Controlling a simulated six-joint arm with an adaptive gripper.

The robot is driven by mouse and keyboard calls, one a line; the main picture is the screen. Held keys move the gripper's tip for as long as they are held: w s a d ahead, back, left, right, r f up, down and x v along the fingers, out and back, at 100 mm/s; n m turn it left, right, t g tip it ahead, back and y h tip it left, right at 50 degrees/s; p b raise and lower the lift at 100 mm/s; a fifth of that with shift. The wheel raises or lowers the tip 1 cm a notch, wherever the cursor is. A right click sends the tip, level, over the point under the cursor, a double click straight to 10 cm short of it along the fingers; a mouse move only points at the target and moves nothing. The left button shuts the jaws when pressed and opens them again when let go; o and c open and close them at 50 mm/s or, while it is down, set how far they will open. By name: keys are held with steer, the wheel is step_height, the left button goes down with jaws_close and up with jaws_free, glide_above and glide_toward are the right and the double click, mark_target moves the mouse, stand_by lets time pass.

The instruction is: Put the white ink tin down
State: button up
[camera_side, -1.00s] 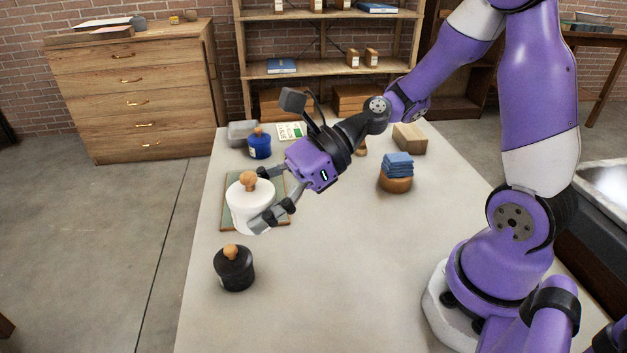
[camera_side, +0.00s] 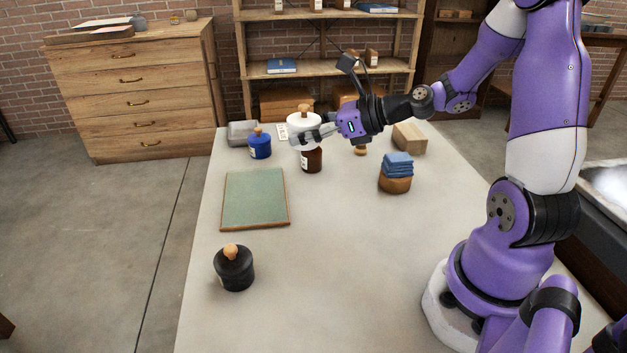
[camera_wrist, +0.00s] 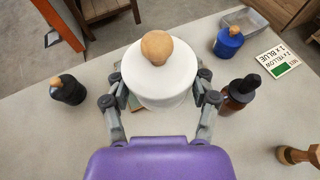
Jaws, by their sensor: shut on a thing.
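The white ink tin (camera_side: 305,122), a white pot with a wooden knob, is held in my gripper (camera_side: 312,136) toward the back of the table. My gripper is shut around its sides, and the tin is upright. In the wrist view the tin (camera_wrist: 158,78) sits between the two fingers (camera_wrist: 160,95). It appears raised above the table, in front of or over a brown dropper bottle (camera_side: 312,160) in the side view. In the wrist view that bottle (camera_wrist: 238,95) stands just right of the right finger.
A green mat (camera_side: 255,198) lies bare on the table. A black tin (camera_side: 234,268) stands nearer the front, a blue tin (camera_side: 259,144) at the back left. A grey box (camera_side: 241,133), a card (camera_wrist: 284,58), blue cloths (camera_side: 397,165) and a wooden block (camera_side: 409,137) are around.

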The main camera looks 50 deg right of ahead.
steer(key=m+h, duration=0.1)
glide_above(316, 193)
step_height(316, 193, down, 6)
steer(key=shift+f, duration=3.45)
steer(key=shift+f, duration=0.6)
steer(key=o, duration=1.5)
steer(key=shift+c, duration=0.2)
